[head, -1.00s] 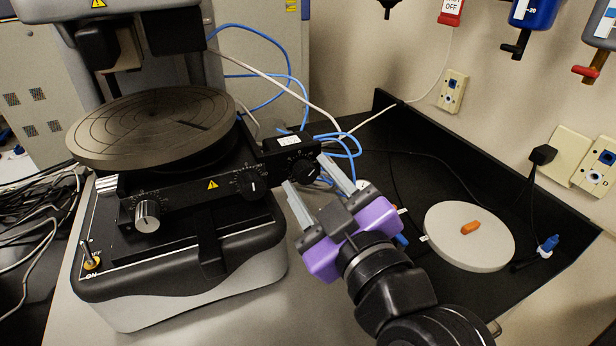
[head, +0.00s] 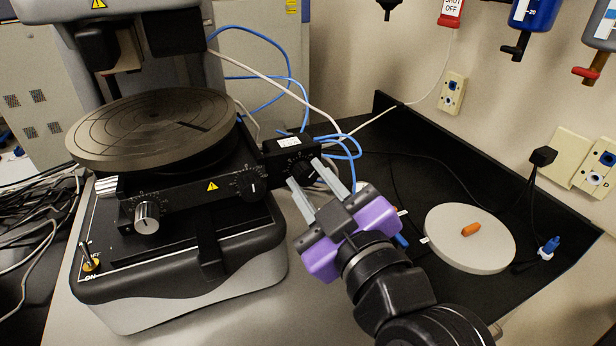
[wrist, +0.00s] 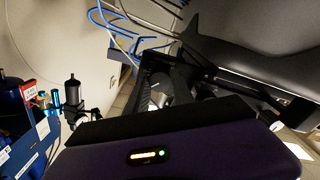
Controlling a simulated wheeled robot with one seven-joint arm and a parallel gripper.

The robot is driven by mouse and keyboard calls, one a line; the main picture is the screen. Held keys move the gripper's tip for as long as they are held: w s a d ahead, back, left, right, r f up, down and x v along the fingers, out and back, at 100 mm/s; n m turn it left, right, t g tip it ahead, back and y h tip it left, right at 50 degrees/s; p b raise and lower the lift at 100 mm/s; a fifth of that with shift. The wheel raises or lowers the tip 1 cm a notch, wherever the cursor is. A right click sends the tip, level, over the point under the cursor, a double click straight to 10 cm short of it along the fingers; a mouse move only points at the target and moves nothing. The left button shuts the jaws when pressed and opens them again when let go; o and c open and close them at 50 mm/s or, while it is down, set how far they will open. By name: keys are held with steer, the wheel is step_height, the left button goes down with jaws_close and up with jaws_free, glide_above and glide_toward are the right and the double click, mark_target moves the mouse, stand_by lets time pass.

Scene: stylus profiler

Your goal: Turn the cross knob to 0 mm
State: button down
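The profiler's black front bar carries a silver knob (head: 147,216) at its left end and a black dial knob (head: 251,183) towards its right. A further black knob (head: 300,168) sits on the small box at the bar's right end. Which one is labelled cross is too small to read. My gripper (head: 304,172) has its two pale fingers apart, with tips at this right-end knob's face, one to each side. Whether they touch it is not clear.
The round stage (head: 150,125) stands above the knobs. Blue cables (head: 345,148) hang behind the right-end box. A pale disc (head: 470,250) with an orange piece (head: 471,229) lies at right on the black bench (head: 400,130). A toggle switch (head: 90,262) is at front left.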

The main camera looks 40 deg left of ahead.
steer(key=shift+f+n+b, duration=0.3)
steer(key=shift+n+b, duration=0.2)
steer(key=shift+b, duration=0.4)
steer(key=shift+n+b, duration=0.6)
steer(key=shift+b, duration=0.15)
steer(key=n+b, duration=0.5)
steer(key=shift+n+b, duration=0.35)
steer(key=shift+n, duration=0.35)
steer(key=shift+r, duration=0.25)
steer(key=c, duration=1.1)
jaws_free()
